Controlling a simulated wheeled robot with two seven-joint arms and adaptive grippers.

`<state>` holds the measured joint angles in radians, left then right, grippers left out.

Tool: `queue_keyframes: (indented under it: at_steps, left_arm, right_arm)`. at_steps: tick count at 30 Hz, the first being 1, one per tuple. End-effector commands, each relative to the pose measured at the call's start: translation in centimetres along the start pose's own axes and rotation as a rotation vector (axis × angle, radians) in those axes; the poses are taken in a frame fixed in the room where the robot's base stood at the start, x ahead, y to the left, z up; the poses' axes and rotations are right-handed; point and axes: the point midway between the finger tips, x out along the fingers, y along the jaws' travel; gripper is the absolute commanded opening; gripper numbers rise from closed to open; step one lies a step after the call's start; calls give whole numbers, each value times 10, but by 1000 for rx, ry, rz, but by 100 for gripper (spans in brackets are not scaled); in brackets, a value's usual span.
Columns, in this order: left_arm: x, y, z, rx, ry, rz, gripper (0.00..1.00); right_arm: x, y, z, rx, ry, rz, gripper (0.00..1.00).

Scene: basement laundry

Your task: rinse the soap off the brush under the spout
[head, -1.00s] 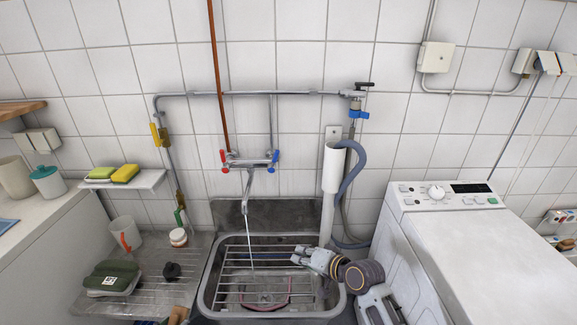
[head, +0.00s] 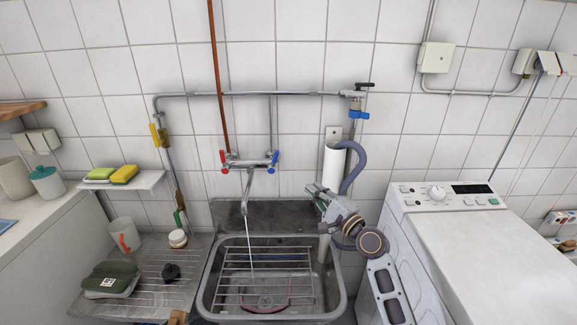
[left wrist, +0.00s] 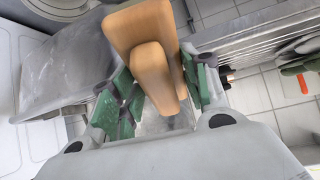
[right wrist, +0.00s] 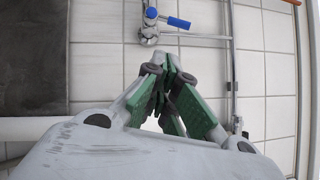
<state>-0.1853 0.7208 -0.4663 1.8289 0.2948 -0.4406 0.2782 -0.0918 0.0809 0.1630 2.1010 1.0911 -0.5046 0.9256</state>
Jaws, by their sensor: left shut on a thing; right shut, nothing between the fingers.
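The spout (head: 246,207) hangs from the wall tap (head: 250,163), and a thin stream of water (head: 250,245) runs from it into the sink (head: 341,295). In the left wrist view my left gripper (left wrist: 158,88) is shut on the brush (left wrist: 143,28), of which plain wooden parts show. Its bristles and any soap are hidden. In the head view a small brown bit (head: 177,317) at the bottom edge may be the brush; my left gripper is not clear there. My right gripper (head: 317,190) is shut and empty at the sink's back right; it also shows in the right wrist view (right wrist: 170,62).
A wire rack (head: 235,266) lies across the sink. The white standpipe (head: 334,170) and grey hose (head: 358,160) stand close to my right gripper. A washing machine (head: 470,240) is at right. The left drainboard (head: 196,255) holds a cup, jar and green container.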

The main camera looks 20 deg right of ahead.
Motion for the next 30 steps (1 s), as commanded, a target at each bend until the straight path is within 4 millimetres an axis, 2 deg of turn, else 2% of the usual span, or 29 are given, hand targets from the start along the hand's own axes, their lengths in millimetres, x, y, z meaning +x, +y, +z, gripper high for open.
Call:
queue_keyframes:
  at_steps: [6, 20, 30]
  left_arm:
    - [0, 0, 0, 0, 1, 0, 24]
    - [0, 0, 0, 0, 1, 0, 24]
    - [-1, 0, -1, 0, 1, 0, 24]
  right_arm:
    - [2, -12, -7, 54, 13, -42, 0]
    - [3, -12, -7, 56, 13, -44, 0]
    - [19, -14, -8, 56, 13, -45, 0]
